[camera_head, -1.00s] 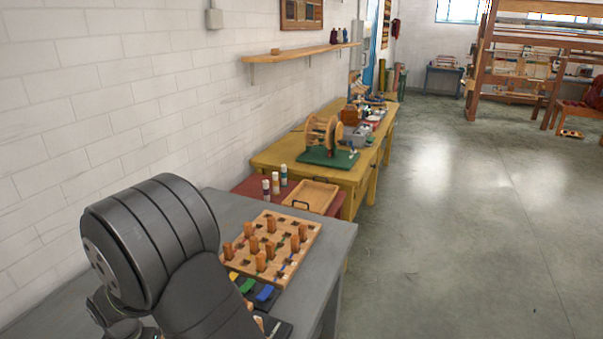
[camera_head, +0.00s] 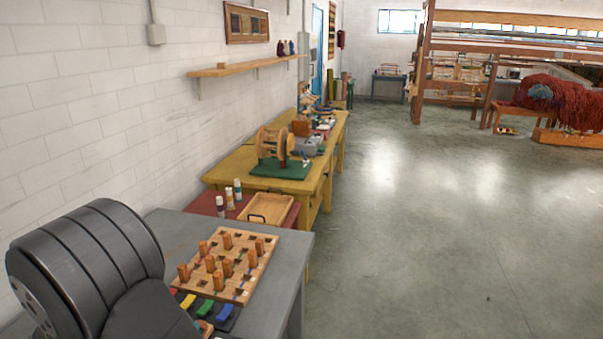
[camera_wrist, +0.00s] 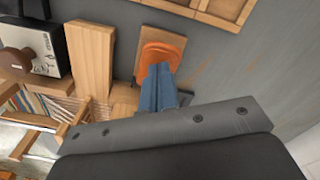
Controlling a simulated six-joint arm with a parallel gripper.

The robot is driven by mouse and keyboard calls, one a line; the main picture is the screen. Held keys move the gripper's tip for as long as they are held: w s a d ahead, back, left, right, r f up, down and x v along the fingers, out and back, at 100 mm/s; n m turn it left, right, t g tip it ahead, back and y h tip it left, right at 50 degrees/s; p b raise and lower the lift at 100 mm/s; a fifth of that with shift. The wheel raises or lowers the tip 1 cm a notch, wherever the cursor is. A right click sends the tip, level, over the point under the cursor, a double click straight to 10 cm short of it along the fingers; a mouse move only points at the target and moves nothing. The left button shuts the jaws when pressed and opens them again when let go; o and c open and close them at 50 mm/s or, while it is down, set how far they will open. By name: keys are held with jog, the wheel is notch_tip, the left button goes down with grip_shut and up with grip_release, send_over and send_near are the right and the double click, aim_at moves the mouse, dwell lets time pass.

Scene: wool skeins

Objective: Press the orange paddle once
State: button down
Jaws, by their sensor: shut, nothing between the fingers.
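The orange paddle (camera_wrist: 165,47) is a rounded orange piece on a small wooden base (camera_wrist: 150,37) in the wrist view. My gripper (camera_wrist: 161,68) has blue fingers, shut together and empty. The fingertips overlap the lower part of the paddle in the picture and hide some of it. I cannot tell whether they touch it. In the head view my dark arm covers the near left of the grey table, and my gripper is not visible there.
A wooden peg board (camera_head: 238,286) and coloured keys (camera_head: 206,308) lie on the grey table (camera_head: 176,223). In the wrist view, a tall wooden block (camera_wrist: 90,58) and a black-and-white box (camera_wrist: 36,46) stand left of the paddle. A wooden frame (camera_wrist: 213,19) lies at the upper right.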

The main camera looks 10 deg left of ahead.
notch_tip(320, 180, up, 6)
dwell(0.6)
dwell(0.5)
